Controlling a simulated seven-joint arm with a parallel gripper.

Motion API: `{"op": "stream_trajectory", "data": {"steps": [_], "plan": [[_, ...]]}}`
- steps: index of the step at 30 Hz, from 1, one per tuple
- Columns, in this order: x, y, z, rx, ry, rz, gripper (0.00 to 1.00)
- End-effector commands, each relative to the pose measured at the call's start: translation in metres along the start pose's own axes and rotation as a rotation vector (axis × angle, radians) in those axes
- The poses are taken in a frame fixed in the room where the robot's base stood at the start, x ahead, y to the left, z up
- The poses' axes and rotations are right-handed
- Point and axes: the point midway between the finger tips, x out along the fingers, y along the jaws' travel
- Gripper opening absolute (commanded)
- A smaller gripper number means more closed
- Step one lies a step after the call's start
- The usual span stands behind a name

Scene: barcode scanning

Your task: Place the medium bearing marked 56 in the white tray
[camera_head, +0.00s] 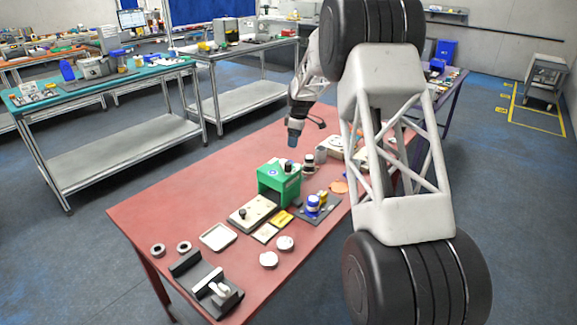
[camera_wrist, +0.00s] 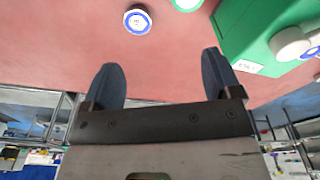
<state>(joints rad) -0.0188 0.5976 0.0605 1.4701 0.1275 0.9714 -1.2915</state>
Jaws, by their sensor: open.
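My gripper (camera_head: 292,139) is above the far part of the red table in the head view. In the wrist view its two dark blue fingers (camera_wrist: 162,80) are spread apart with nothing between them. A round piece (camera_wrist: 137,20) with a white label ringed in blue lies on the red surface beyond the fingers in the wrist view. Its marking is too small to read, so I cannot tell whether it is the bearing marked 56. The white tray (camera_head: 217,237) lies on the near part of the table and looks empty.
A green box (camera_head: 278,181) stands mid-table and also shows in the wrist view (camera_wrist: 245,30). Two dark rings (camera_head: 171,248), two pale discs (camera_head: 277,251) and a black fixture (camera_head: 213,286) lie near the tray. Blue and yellow parts (camera_head: 317,203) stand right of the box. The table's left side is clear.

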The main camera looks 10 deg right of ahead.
Motion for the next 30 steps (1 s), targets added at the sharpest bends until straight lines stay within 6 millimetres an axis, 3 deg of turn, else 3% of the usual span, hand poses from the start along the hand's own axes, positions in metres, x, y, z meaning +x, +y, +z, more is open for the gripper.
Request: {"op": "stream_trajectory", "data": {"steps": [6,12,30], "plan": [[0.045,0.031,-0.01,-0.078,0.004,-0.015,0.84],[0.069,0.046,-0.015,-0.123,0.006,-0.022,0.84],[0.081,0.049,-0.016,-0.133,0.007,-0.023,0.84]]}}
